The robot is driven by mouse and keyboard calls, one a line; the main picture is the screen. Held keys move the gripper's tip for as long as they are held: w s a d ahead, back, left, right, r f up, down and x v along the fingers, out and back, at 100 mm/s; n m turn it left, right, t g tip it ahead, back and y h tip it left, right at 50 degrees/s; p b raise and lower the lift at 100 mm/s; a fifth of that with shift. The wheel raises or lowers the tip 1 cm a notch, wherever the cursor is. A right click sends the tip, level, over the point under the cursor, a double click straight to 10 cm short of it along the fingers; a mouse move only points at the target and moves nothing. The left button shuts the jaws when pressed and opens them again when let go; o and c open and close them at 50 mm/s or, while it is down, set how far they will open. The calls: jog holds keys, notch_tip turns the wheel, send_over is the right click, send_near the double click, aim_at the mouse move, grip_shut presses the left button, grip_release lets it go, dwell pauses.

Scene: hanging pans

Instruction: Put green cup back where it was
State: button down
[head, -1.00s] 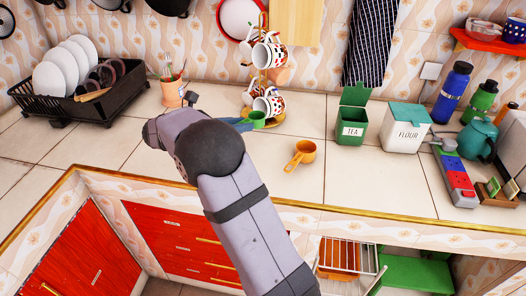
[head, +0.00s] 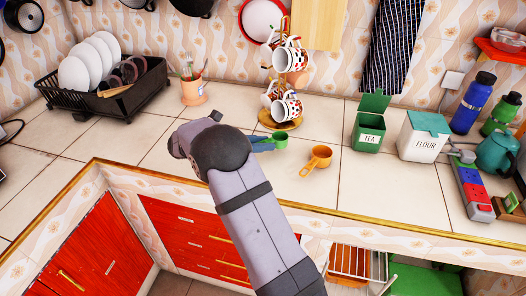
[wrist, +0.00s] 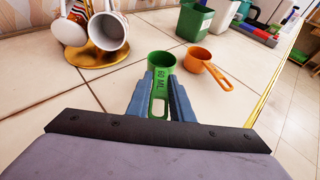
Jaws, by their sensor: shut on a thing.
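The green cup (head: 281,139) is a small measuring cup with a handle marked 60 ML, also seen in the wrist view (wrist: 160,65). My gripper (wrist: 161,88) is shut on its handle, one blue finger on each side. In the head view my gripper (head: 263,144) is partly hidden behind my arm. The cup looks upright, in front of the mug stand and left of the orange cup (head: 317,158). I cannot tell whether it touches the counter. The orange cup stands close by at right in the wrist view (wrist: 207,65).
The mug stand (head: 281,125), hung with several mugs, is just behind the green cup. A green TEA tin (head: 370,130) and a FLOUR tin (head: 424,142) stand to the right. A utensil pot (head: 193,92) and dish rack (head: 125,97) are left. Tiled counter (head: 120,150) is clear at left.

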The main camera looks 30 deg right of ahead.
jog(key=shift+f+p, duration=0.45)
jog(key=shift+f, duration=1.4)
jog(key=shift+f+b, duration=0.3)
jog(key=shift+b, duration=0.1)
jog(key=c, duration=1.6)
grip_release()
jog(key=shift+r, duration=0.1)
jog(key=shift+o, duration=0.2)
jog(key=shift+r+p, duration=0.15)
jog(key=shift+p, duration=0.15)
jog(key=shift+r, duration=0.1)
jog(key=b+v, duration=0.3)
jog(key=v, duration=0.7)
jog(key=shift+a, duration=0.35)
jog(key=shift+a+r, duration=0.3)
jog(key=shift+a, duration=0.3)
